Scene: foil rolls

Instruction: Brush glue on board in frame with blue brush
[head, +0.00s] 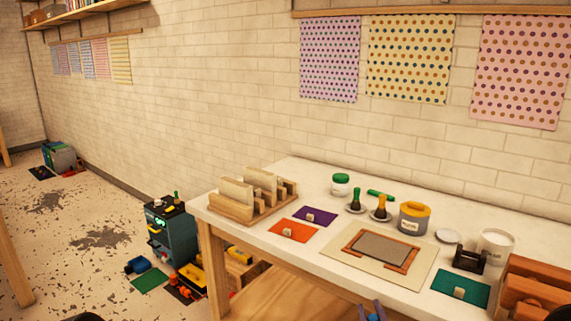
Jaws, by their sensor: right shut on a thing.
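A grey board (380,247) lies flat inside a brown frame (402,267) on a beige sheet (342,264) at the middle of the white table. My right gripper (372,311) is at the bottom edge of the head view, in front of the table and below the frame. It is shut on a slim blue thing that looks like the blue brush; most of it is cut off. It is apart from the board. A yellow-rimmed grey pot (414,218) stands behind the frame. A green-handled brush (356,199) and an orange-handled brush (381,206) stand left of the pot. My left gripper is out of view.
A wooden rack (233,208) holds boards at the table's left. Orange (293,230), purple (315,216) and green (460,288) sheets lie around the frame. A black stand (470,260), a white tub (497,241) and brown blocks (535,287) crowd the right side.

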